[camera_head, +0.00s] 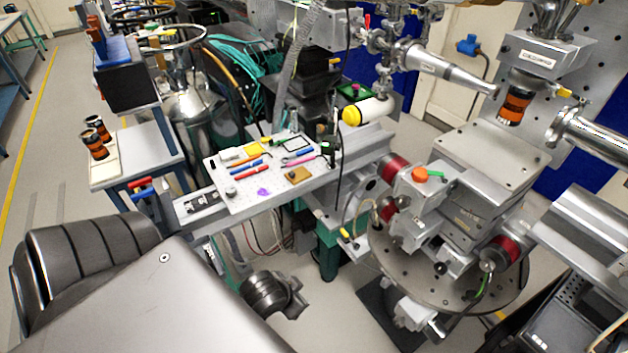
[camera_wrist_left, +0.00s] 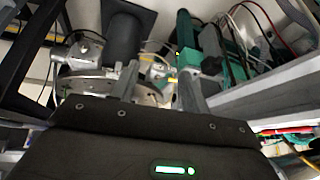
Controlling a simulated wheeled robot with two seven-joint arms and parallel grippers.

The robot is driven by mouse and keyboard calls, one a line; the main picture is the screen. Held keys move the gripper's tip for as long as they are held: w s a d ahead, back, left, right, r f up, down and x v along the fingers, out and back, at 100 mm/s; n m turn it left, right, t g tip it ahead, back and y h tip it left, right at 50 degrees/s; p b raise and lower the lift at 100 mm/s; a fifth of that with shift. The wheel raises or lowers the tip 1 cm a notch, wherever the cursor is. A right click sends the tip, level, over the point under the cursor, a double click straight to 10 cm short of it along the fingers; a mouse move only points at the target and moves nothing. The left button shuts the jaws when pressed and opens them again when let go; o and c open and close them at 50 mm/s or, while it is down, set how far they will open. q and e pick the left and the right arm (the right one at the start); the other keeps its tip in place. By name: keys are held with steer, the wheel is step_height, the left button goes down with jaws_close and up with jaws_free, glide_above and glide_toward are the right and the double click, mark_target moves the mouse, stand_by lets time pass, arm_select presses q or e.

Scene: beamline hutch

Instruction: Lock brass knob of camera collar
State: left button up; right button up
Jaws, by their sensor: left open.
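At the upper right of the head view, a grey block with a label (camera_head: 538,58), apparently the camera collar, has a black cylinder with an orange band (camera_head: 515,102) hanging upright beneath it. A small brass-coloured knob (camera_head: 565,92) shows at its right; I cannot tell whether it is tight. My left gripper (camera_wrist_left: 160,84) shows in the left wrist view with its two fingers apart and nothing between them. It is low, away from the collar, and I cannot make it out in the head view. My right gripper is in neither view.
A white perforated board with tools (camera_head: 236,193) lies in the middle. Two similar orange-banded cylinders (camera_head: 95,145) stand on a side table at left. The grey stage (camera_head: 490,157) and its round plate (camera_head: 388,250) lie below the collar. Metal tubes (camera_head: 440,68) flank the hanging cylinder.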

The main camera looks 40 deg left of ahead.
arm_select(q)
steer(key=w+a+r+t, duration=0.2)
steer(key=w+a+t, duration=0.2)
steer(key=w+a, duration=0.55)
steer(key=m+t+h, duration=0.2)
steer(key=t+h, duration=0.4)
steer(key=t, duration=0.1)
glide_toward(318, 128)
steer(key=p+x, duration=0.2)
steer(key=x, duration=0.5)
steer(key=shift+w+d, duration=0.3)
steer(key=shift+w, duration=0.25)
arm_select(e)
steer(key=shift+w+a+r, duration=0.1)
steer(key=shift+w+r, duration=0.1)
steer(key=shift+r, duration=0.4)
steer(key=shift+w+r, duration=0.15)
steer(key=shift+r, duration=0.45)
arm_select(q)
steer(key=c, duration=1)
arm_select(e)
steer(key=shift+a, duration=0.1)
